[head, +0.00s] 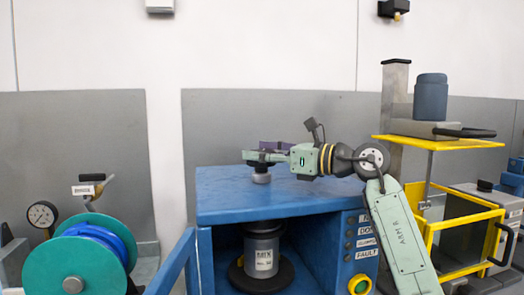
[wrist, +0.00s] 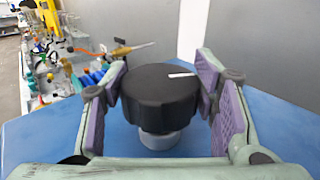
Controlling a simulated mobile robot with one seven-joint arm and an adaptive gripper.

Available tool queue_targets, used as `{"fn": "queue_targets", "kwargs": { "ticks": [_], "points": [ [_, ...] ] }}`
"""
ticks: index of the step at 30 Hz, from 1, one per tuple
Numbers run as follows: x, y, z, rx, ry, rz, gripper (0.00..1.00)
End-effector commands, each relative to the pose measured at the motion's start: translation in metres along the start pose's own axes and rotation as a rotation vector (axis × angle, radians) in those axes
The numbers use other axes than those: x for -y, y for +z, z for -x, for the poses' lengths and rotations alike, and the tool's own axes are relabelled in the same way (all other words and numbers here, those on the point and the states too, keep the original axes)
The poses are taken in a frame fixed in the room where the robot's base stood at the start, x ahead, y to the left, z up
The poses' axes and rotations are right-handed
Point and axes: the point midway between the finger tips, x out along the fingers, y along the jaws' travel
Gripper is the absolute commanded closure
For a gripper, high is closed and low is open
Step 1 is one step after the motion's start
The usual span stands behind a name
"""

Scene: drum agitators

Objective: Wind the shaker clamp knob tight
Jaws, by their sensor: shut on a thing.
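The clamp knob (wrist: 158,92) is a black, ribbed round knob with a white mark on its top right, on a light grey stem in the wrist view. It stands on top of the blue shaker cabinet (head: 225,200), and its lower part shows under my gripper in the head view (head: 261,178). My gripper (wrist: 160,95) has its purple-padded fingers on both sides of the knob and is shut on it. In the head view my gripper (head: 262,160) reaches in level from the right. A grey can (head: 262,250) with a label stands inside the open cabinet on a dark round plate.
A green reel with blue hose (head: 75,270) and a gauge (head: 41,214) stand at left. A yellow-framed machine (head: 440,140) with a dark blue drum on top is at right. Cabinet buttons (head: 359,284) face front. The cabinet top is otherwise clear.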

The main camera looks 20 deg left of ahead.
Motion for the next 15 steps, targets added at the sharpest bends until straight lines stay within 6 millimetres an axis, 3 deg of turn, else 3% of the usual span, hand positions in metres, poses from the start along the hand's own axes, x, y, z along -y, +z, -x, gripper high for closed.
{"fn": "queue_targets", "kwargs": {
  "ticks": [7,8,15],
  "points": [
    [0.0005,-0.0001,-0.0001,0.0,-0.002,0.002,0.74],
    [0.0004,-0.0001,-0.0002,0.0,-0.002,0.002,0.46],
    [0.0001,-0.0003,-0.0003,-0.001,-0.001,0.001,0.3]
  ]
}}
